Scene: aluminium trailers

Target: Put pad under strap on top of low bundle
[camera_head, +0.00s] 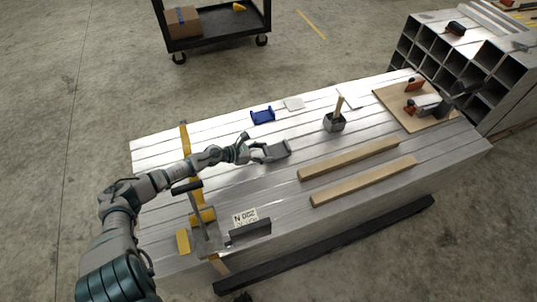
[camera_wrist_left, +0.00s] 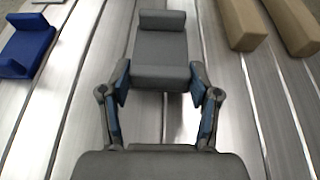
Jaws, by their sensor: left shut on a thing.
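My left gripper (camera_head: 262,152) is shut on a grey angled pad (camera_head: 279,150), just above or on the middle of the low bundle (camera_head: 155,160); I cannot tell whether they touch. In the left wrist view the fingers (camera_wrist_left: 160,88) close on the near end of the pad (camera_wrist_left: 160,48). A yellow strap (camera_head: 185,138) crosses the bundle's left end, left of the gripper, partly hidden by my arm. A blue angled pad (camera_head: 262,116) lies behind the gripper and also shows in the left wrist view (camera_wrist_left: 27,46). My right gripper is not in view.
Two wooden bars (camera_head: 350,159) and a mallet (camera_head: 334,123) lie to the right on the bundle. A board with tools (camera_head: 390,98) is at its right end. A dark angled piece (camera_head: 250,230) and a label (camera_head: 245,216) are near the front edge. A black cart (camera_head: 215,40) stands behind.

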